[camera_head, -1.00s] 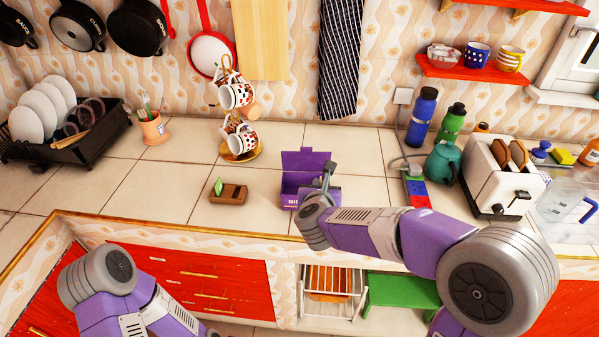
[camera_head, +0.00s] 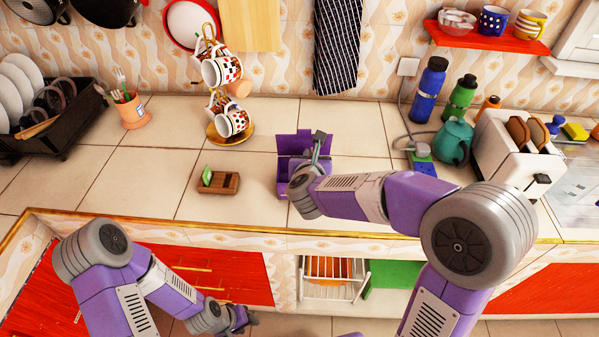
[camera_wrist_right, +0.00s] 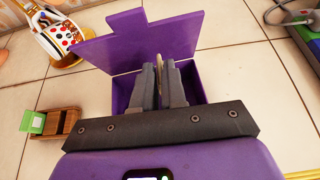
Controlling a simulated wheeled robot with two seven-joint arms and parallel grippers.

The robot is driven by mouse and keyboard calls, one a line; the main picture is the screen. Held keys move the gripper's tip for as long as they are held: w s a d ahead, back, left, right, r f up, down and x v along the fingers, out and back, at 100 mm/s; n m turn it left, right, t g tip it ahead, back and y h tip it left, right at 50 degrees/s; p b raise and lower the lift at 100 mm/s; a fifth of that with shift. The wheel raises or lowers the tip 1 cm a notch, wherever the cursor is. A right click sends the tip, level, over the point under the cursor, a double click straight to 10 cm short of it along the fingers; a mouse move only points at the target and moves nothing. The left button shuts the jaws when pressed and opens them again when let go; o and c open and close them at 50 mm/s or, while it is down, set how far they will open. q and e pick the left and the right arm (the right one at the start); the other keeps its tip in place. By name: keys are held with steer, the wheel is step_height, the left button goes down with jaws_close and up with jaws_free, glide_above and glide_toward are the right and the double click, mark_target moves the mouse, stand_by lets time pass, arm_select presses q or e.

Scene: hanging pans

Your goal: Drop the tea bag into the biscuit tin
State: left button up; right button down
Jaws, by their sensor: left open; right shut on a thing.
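The purple biscuit tin (camera_head: 284,181) stands on the counter with its lid raised at the back. It also shows in the right wrist view (camera_wrist_right: 212,86). My right gripper (camera_wrist_right: 160,72) is over the open tin, shut on a thin pale thing seen edge-on, which looks like the tea bag (camera_wrist_right: 159,62). The fingers hide part of the tin's inside. In the head view my right wrist covers the tin's front right. My left gripper (camera_head: 246,318) is open and empty, low in front of the counter.
A small wooden box (camera_head: 218,183) with a green packet stands left of the tin. A mug tree (camera_head: 231,142) is behind it. The counter left of the wooden box is clear.

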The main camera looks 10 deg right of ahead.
step_height(320, 180, down, 2)
steer(key=shift+f+b, duration=0.1)
steer(key=shift+b, duration=0.4)
steer(key=c, duration=1.1)
jaws_free()
steer(key=p+v, duration=0.1)
steer(key=v, duration=0.6)
steer(key=shift+s, duration=0.2)
